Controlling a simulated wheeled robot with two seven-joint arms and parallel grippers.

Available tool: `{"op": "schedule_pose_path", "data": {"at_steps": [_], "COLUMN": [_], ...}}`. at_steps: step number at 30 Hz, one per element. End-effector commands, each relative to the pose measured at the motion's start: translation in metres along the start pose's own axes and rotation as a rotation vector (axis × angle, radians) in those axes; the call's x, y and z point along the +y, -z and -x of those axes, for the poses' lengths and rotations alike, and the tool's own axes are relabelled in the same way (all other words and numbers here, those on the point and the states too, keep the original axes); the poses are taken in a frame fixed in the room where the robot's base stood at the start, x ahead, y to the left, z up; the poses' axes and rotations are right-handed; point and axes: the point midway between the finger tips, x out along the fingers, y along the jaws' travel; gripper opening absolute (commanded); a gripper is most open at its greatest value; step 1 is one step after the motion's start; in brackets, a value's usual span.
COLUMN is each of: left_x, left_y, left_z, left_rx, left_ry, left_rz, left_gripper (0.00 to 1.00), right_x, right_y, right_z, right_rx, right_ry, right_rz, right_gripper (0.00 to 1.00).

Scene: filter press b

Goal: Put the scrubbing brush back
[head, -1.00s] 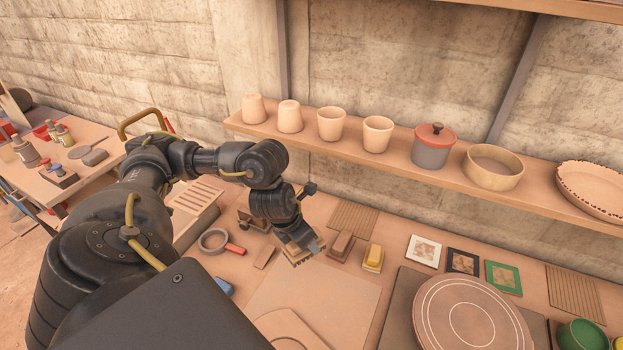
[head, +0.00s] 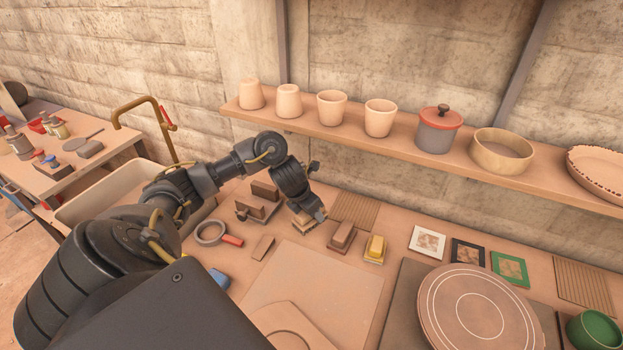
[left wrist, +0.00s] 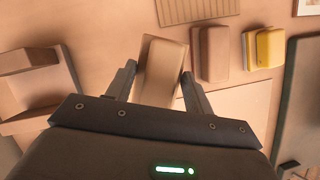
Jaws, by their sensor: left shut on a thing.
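My left gripper (head: 312,214) is shut on the scrubbing brush, a tan block (head: 303,224). In the left wrist view the brush (left wrist: 160,68) lies between the two fingers (left wrist: 158,85), its long side pointing away from me. The gripper hides part of it in the head view, and I cannot tell whether its underside touches the table. A brown-backed brush (head: 343,236) and a yellow-topped brush (head: 375,248) sit in a row just to its right. My right gripper is not in view.
A brown slotted stand (head: 262,202) is left of the held brush. A grey ring (head: 210,232) with a red-handled piece lies nearer. A ribbed mat (head: 354,210) is behind. A shelf (head: 400,145) of pots overhangs the back. A pale board (head: 310,290) lies in front.

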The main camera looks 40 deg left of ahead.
Motion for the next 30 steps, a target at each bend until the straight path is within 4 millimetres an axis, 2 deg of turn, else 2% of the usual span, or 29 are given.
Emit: {"op": "schedule_pose_path", "data": {"at_steps": [3, 9, 18, 29, 30], "left_x": [0.004, 0.006, 0.008, 0.009, 0.009], "left_y": [-0.003, -0.004, 0.006, 0.008, 0.007], "left_z": [-0.009, -0.014, -0.045, -0.05, -0.05], "left_rx": [-0.001, -0.001, 0.001, -0.002, -0.002], "left_ry": [0.0, -0.001, 0.0, -0.001, -0.001], "left_rz": [0.0, -0.001, -0.001, -0.002, -0.002], "left_gripper": [0.31, 0.31, 0.31, 0.31, 0.55], "right_x": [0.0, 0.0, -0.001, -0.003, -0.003], "right_y": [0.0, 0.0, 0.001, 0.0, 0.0], "right_z": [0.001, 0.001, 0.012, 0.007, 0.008], "right_rx": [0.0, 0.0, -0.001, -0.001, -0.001], "right_ry": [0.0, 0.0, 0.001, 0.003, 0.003], "right_rz": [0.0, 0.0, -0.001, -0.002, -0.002], "right_gripper": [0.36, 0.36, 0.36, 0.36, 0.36]}}
